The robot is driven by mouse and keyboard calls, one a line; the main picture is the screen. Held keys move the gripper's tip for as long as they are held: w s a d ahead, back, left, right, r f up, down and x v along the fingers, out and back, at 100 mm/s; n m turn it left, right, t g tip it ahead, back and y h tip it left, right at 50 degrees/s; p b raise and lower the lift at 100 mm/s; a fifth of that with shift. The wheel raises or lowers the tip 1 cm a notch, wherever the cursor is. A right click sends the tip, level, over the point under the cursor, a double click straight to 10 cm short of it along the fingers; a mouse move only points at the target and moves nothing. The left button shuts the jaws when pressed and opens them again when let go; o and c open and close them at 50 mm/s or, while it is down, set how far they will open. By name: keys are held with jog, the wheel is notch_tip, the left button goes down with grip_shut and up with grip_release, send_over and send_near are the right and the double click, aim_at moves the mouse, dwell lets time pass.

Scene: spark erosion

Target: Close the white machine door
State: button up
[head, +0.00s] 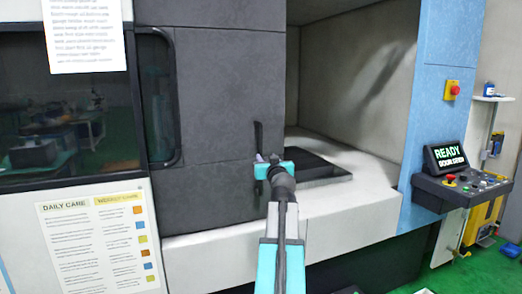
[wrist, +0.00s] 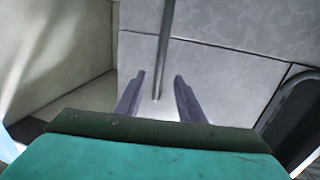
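The machine door shows as a dark grey sliding panel (head: 215,100) in the head view, not white; it looks pale grey in the wrist view (wrist: 220,60). It stands open, with the machine's interior (head: 345,80) exposed to its right. A black vertical bar handle (head: 258,135) is near the door's right edge; the bar also shows in the wrist view (wrist: 165,45). My gripper (head: 262,160) is at the handle's lower end. In the wrist view, my gripper's fingers (wrist: 158,82) are apart, with the bar's end between them and no visible contact.
A control panel (head: 465,187) with a screen reading "READY DOOR OPEN" stands at the right, beside a blue column (head: 435,80). A dark slab (head: 315,167) lies inside the opening. A white ledge (head: 230,238) runs below the door. Green floor (head: 480,270) is at lower right.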

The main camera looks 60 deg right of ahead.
aim_at(261, 149)
jog(key=p+x, duration=0.4)
jog(key=x, duration=0.7)
jog(key=shift+w+r, duration=0.1)
jog(key=shift+w, duration=0.05)
jog(key=shift+p+x, duration=0.3)
jog(key=shift+x, duration=0.7)
grip_shut()
